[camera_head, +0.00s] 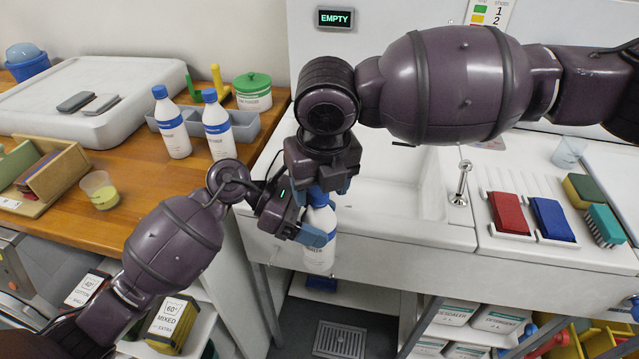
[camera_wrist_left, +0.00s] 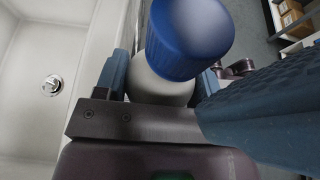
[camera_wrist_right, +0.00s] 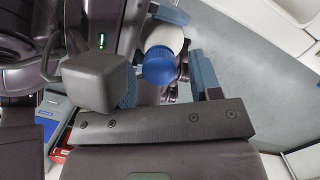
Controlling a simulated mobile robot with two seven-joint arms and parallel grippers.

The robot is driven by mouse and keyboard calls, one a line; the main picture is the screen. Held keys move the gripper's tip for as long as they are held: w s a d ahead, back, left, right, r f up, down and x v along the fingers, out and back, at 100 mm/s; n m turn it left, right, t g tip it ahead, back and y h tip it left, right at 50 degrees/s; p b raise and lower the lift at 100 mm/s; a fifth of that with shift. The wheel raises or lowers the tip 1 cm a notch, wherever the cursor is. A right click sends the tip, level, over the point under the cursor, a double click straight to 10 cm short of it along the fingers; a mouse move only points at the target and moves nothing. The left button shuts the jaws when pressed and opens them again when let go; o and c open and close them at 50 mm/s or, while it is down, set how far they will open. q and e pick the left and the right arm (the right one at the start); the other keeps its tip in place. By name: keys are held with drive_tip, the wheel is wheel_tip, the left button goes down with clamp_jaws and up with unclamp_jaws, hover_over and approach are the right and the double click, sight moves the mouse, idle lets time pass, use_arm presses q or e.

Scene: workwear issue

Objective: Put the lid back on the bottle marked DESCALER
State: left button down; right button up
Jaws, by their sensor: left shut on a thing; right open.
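A white bottle (camera_head: 319,251) with a blue band is held upright over the front edge of the sink; the lettering on it is too small to read. My left gripper (camera_head: 318,236) is shut on its body. A blue lid (camera_head: 318,196) sits at the bottle's top, and it also shows large in the left wrist view (camera_wrist_left: 188,38). I cannot tell whether it is fully seated. My right gripper (camera_head: 323,183) is open just above. In the right wrist view the lid (camera_wrist_right: 159,66) lies between its spread fingers, with no clear contact.
Two similar blue-capped bottles (camera_head: 171,124) (camera_head: 218,127) stand by a grey bin on the wooden counter at left. A cup (camera_head: 100,189) stands near its front edge. The sink basin (camera_head: 385,190) is behind the held bottle.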

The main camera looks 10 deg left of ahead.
drive_tip(key=shift+r, duration=2.3)
drive_tip(key=o, duration=0.6)
drive_tip(key=shift+c, duration=0.2)
wheel_tip(320, 180, up, 12)
drive_tip(key=s, duration=0.1)
drive_tip(key=shift+s+d, duration=0.3)
drive_tip(key=shift+d, duration=0.15)
drive_tip(key=shift+f, duration=0.15)
